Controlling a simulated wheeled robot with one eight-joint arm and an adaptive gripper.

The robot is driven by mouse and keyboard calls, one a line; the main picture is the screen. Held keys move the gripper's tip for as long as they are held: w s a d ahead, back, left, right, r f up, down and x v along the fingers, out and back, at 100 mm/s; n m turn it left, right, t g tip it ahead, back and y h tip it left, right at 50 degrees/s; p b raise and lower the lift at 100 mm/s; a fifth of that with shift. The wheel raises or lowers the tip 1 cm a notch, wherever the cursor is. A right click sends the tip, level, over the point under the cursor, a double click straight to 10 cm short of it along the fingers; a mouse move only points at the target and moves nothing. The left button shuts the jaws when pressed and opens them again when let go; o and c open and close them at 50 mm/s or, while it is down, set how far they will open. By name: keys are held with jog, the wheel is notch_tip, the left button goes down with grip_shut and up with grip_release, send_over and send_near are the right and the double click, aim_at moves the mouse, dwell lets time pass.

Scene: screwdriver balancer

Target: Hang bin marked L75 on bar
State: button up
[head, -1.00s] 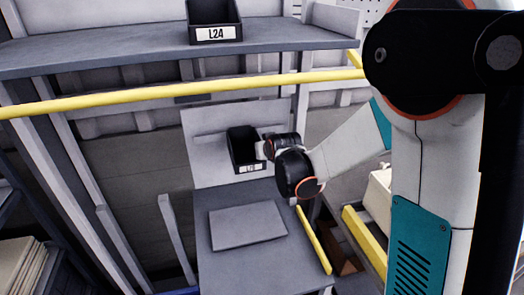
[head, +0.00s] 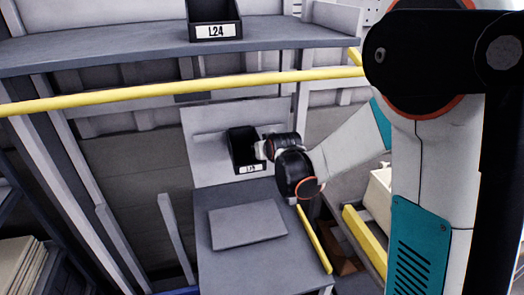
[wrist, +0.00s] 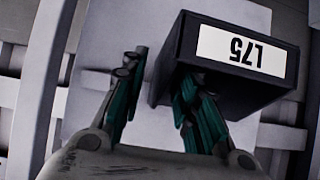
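The black bin marked L75 (head: 238,146) is against the upright light panel (head: 205,165), above the grey work surface. In the wrist view the bin (wrist: 270,88) shows its white label upside down. A thin raised bar (head: 208,136) crosses the panel at the height of the bin; the bin hides its middle, so I cannot tell whether it is hooked on. My gripper (head: 262,149) is at the bin's right side. In the wrist view my gripper's teal fingers (wrist: 160,88) stand apart with a visible gap, one beside the bin and one overlapping its near edge.
A yellow rail (head: 180,92) runs across in front, below a shelf (head: 120,50) with a bin marked L24 (head: 214,20). A flat grey plate (head: 247,224) lies on the work surface (head: 225,265). A yellow strip (head: 314,241) edges its right side.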

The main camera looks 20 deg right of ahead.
jog(key=v, duration=1.2)
